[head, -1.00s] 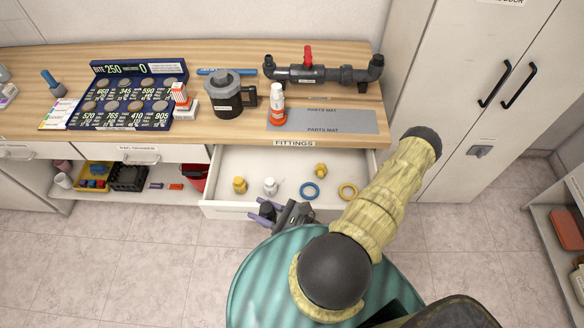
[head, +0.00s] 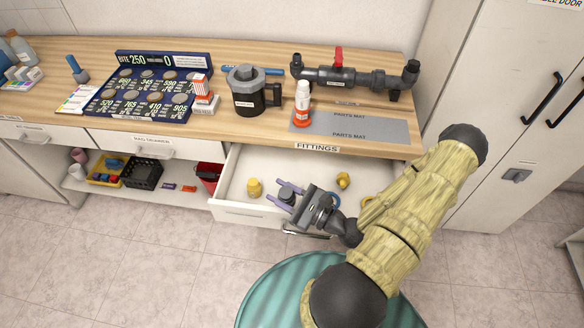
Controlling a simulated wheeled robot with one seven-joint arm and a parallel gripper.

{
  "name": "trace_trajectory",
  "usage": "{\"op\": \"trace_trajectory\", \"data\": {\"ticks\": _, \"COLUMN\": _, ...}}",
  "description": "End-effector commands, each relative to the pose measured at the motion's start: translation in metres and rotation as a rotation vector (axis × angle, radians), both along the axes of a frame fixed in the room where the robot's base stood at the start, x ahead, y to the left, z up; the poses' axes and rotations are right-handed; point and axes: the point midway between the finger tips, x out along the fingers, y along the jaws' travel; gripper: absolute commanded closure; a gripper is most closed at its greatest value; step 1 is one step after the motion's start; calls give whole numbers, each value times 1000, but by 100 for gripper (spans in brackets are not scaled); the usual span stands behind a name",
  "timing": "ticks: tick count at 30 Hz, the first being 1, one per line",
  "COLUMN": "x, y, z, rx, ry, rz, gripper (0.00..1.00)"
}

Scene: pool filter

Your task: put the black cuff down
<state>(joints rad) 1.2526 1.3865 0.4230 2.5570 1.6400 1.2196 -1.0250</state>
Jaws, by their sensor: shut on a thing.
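The black cuff (head: 287,194) is a small dark piece between the purple fingertips of my gripper (head: 282,196). My gripper is shut on it and holds it over the open fittings drawer (head: 232,205). In the drawer, a yellow fitting (head: 255,188) stands to the left of the gripper and another yellow fitting (head: 343,181) to the right. A blue ring (head: 334,200) and a yellow ring (head: 366,201) are partly hidden by my arm. The white fitting is hidden behind the gripper. I cannot tell the cuff's exact height above the drawer floor.
On the worktop are the grey parts mat (head: 372,128), an orange-and-white bottle (head: 303,105), a black pump pot (head: 250,92), a pipe assembly (head: 350,77) and a coin board (head: 148,88). A red bucket (head: 209,176) stands left of the drawer.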

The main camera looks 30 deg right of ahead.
Motion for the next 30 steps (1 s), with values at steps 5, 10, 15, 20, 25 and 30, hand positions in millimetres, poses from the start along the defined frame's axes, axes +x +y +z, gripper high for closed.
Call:
{"op": "trace_trajectory", "data": {"ticks": 5, "x": 21, "y": -15, "z": -6, "rx": -7, "ry": -4, "rz": -1, "gripper": 89}}
{"op": "trace_trajectory", "data": {"ticks": 10, "x": 33, "y": -23, "z": -6, "rx": -2, "ry": -3, "rz": -1, "gripper": 89}}
{"op": "trace_trajectory", "data": {"ticks": 15, "x": 40, "y": -29, "z": -6, "rx": -2, "ry": -2, "rz": -1, "gripper": 89}}
{"op": "trace_trajectory", "data": {"ticks": 20, "x": 46, "y": -32, "z": -6, "rx": -2, "ry": -2, "rz": -1, "gripper": 89}}
{"op": "trace_trajectory", "data": {"ticks": 25, "x": 56, "y": -38, "z": -6, "rx": -4, "ry": -3, "rz": -2, "gripper": 89}}
{"op": "trace_trajectory", "data": {"ticks": 30, "x": 70, "y": -47, "z": -6, "rx": -5, "ry": -2, "rz": -1, "gripper": 89}}
